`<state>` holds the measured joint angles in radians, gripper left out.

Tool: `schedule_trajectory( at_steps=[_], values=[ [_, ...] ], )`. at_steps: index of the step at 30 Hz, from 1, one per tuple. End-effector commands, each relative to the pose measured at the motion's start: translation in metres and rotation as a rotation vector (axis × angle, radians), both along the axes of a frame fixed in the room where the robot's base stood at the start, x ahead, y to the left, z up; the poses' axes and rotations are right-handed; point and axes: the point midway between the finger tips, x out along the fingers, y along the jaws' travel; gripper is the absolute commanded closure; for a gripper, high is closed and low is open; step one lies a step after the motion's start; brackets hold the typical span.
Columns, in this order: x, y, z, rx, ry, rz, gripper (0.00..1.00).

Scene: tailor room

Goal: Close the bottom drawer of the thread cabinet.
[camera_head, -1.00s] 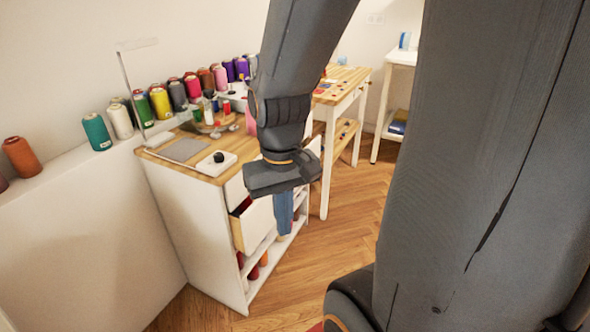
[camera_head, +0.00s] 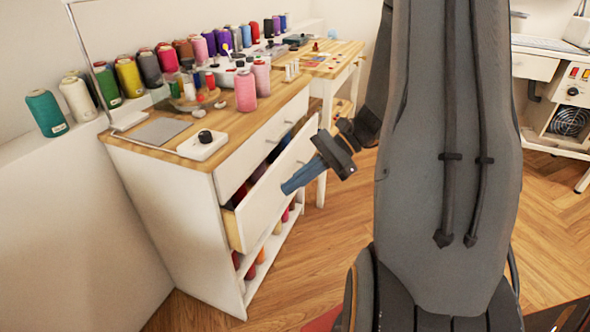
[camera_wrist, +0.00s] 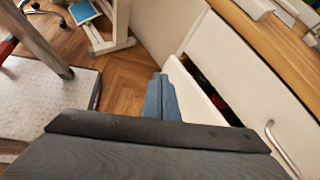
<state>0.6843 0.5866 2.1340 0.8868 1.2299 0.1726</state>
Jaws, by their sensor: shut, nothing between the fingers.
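The white thread cabinet (camera_head: 170,200) has a wooden top. Its bottom drawer (camera_head: 262,208) is pulled out, with dark and coloured things inside; it also shows in the wrist view (camera_wrist: 190,88). The upper drawer (camera_head: 240,168) looks shut. My gripper (camera_head: 287,188) is shut and empty, its blue fingers at the outer side of the open drawer's front. In the wrist view the fingers (camera_wrist: 162,78) appear beside the drawer front. I cannot tell whether they touch it. Part of the drawer front is hidden behind the fingers.
Thread spools (camera_head: 130,78) line the ledge and pink spools (camera_head: 246,90) stand on the cabinet top. Open shelves below the drawer hold more spools (camera_head: 262,254). A wooden-topped table (camera_head: 330,62) stands behind. The wooden floor (camera_head: 290,285) in front is clear.

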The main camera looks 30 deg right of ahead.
Motion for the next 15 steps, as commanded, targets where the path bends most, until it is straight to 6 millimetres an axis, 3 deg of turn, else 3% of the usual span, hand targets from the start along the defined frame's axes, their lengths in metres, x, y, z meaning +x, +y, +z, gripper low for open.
schedule_trajectory(
  at_steps=[1, 6, 12, 15],
  values=[
    [0.019, -0.023, -0.022, 0.090, 0.010, -0.118, 1.00],
    [0.065, -0.103, -0.055, 0.362, -0.019, -0.455, 1.00],
    [0.083, -0.181, -0.080, 0.561, -0.090, -0.698, 1.00],
    [0.084, -0.200, -0.085, 0.604, -0.113, -0.754, 1.00]
  ],
)
